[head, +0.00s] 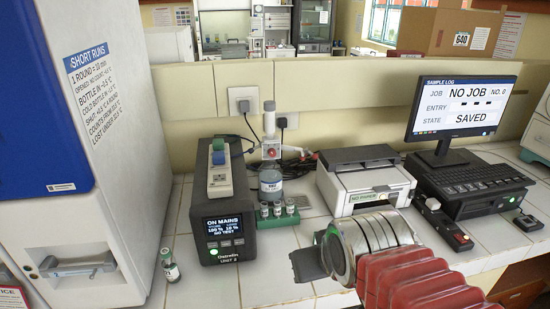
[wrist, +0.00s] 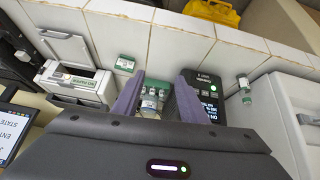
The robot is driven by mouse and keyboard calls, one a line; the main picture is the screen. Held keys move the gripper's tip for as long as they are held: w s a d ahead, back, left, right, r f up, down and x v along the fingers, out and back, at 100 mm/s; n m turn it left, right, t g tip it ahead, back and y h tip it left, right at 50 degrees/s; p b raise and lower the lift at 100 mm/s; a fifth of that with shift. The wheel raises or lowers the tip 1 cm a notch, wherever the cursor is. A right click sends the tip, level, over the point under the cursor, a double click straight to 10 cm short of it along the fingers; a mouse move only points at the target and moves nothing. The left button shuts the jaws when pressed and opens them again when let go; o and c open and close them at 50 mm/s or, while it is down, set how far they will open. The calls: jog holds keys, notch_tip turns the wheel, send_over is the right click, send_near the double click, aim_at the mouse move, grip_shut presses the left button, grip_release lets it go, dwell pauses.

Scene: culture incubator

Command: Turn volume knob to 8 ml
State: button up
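A bottle (head: 271,184) with a dispenser head stands on the counter behind a green rack of small vials (head: 277,216). A small red round part (head: 272,153) on the dispenser head looks like the volume knob; its scale and setting are too small to read. My gripper (head: 309,263) is at the front of the counter, below and right of the bottle, apart from it. In the wrist view, my gripper's two fingers (wrist: 158,84) are spread, with the vial rack showing beyond the gap. I cannot make out the knob in the wrist view.
A black unit with a lit screen (head: 225,238) stands left of the bottle. A printer (head: 362,183) stands to the right, with a monitor (head: 461,106) beyond it. A single vial (head: 171,266) stands at the left front. Some counter tiles between are bare.

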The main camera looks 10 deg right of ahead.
jog(key=w+d+n+t, duration=0.1)
jog(key=w+n+t, duration=0.3)
jog(key=w, duration=1.5)
jog(key=n+t+y, duration=0.1)
jog(key=n+t, duration=0.2)
jog(key=t, duration=0.4)
send_near(272, 155)
jog(key=shift+s+d, duration=0.15)
jog(key=shift+s, duration=1.25)
jog(key=shift+s+d, duration=0.2)
jog(key=shift+s, duration=1.2)
jog(key=shift+w, duration=0.15)
jog(key=w, duration=1.3)
jog(key=shift+w+a, duration=0.25)
jog(key=shift+a, duration=0.15)
jog(key=shift+c, duration=0.5)
